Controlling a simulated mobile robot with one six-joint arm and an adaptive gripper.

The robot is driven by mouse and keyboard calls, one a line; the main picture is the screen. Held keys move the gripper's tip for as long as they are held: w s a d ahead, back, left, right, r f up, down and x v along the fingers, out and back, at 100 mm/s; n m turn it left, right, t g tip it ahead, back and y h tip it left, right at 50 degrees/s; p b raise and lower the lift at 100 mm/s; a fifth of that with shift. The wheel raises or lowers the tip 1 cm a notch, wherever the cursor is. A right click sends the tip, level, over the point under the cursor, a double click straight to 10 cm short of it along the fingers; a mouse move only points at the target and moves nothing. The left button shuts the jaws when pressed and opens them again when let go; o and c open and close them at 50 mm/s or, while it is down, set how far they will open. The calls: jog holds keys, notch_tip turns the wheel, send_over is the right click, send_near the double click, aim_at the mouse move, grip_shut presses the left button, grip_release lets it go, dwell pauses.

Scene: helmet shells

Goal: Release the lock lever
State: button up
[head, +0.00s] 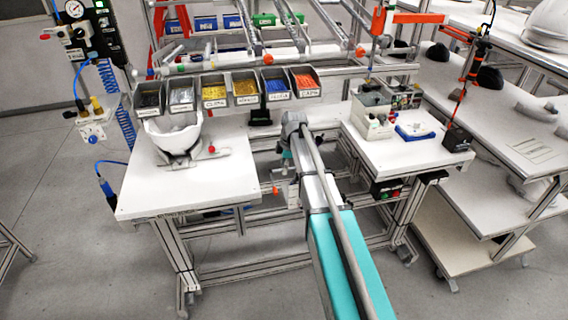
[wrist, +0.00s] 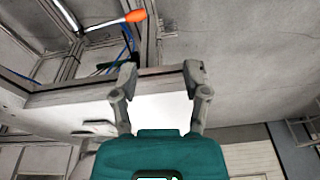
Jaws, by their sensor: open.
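An orange-tipped lever with a thin grey shaft (wrist: 126,18) shows at the top of the wrist view, beyond and left of my fingertips. An orange knob (head: 275,189) shows in the head view by the frame below the work table, close to the end of my arm. It looks like the same lever, but I cannot be sure. My gripper (wrist: 161,75) is open, with nothing between its fingers, and is apart from the lever. In the head view my arm mostly hides the gripper.
A white table (head: 190,196) carries a white helmet shell (head: 174,132) and a small red knob (head: 211,149). Parts bins (head: 215,92) line its back. A second table (head: 395,152) stands right. Aluminium frame bars (wrist: 80,88) run close to my fingers.

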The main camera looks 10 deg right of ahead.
jog(key=s+a+m+h, duration=0.2)
jog(key=s+m, duration=1.4)
jog(key=s, duration=0.9)
jog(key=shift+s+a+f+m, duration=0.15)
jog(key=shift+s+a+m, duration=0.15)
jog(key=shift+a, duration=0.1)
